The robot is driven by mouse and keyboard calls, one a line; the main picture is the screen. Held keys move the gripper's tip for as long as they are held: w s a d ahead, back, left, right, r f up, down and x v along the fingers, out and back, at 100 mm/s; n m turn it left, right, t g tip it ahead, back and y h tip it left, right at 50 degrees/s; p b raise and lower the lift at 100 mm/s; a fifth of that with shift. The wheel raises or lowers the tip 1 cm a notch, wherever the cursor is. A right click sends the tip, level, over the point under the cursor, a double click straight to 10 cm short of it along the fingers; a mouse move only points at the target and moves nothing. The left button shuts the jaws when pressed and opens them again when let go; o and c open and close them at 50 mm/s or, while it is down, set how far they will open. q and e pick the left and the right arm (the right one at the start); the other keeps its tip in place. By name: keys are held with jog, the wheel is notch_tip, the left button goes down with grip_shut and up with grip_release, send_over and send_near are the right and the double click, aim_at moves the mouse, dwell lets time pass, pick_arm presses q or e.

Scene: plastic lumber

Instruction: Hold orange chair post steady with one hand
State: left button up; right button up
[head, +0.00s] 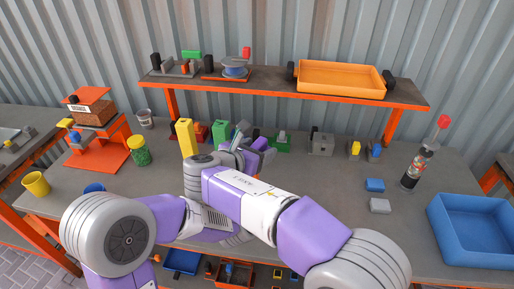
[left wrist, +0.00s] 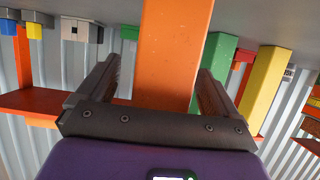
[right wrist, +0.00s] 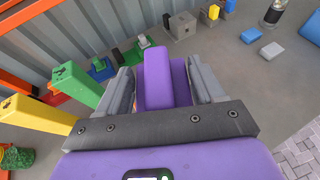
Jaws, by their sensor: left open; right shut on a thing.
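The orange chair post (left wrist: 170,50) rises between the two fingers of my left gripper (left wrist: 160,90) in the left wrist view, which is upside down. That gripper is open, with a gap beside the post on each side. In the head view my arms hide the post and the left gripper. My right gripper (right wrist: 158,85) is shut on a purple block-shaped piece (right wrist: 156,70), held above the grey table. In the head view, the right gripper (head: 250,150) is near the table's middle, partly hidden by my arm. I cannot tell whether the purple piece touches the post.
A yellow post (head: 186,138) and a green post (head: 220,132) stand close by on the left. A raised orange shelf (head: 300,98) crosses the back. A bottle (head: 416,167) and blue bin (head: 475,230) are on the right.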

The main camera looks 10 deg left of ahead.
jog(key=shift+f, duration=1.25)
jog(key=shift+s+a, duration=0.1)
jog(key=shift+a, duration=0.05)
jog(key=shift+a, duration=2.15)
jog(key=shift+s+d+r, duration=0.1)
jog(key=shift+d, duration=0.95)
jog(key=shift+s+d+r, duration=0.1)
jog(key=shift+d, duration=0.9)
jog(key=shift+w, duration=0.1)
jog(key=shift+r, duration=0.1)
jog(key=shift+w+d+r, duration=0.1)
jog(key=shift+d+r, duration=0.05)
jog(key=shift+r, duration=1.4)
jog(key=shift+w+d+r, duration=0.1)
jog(key=shift+r, duration=1.4)
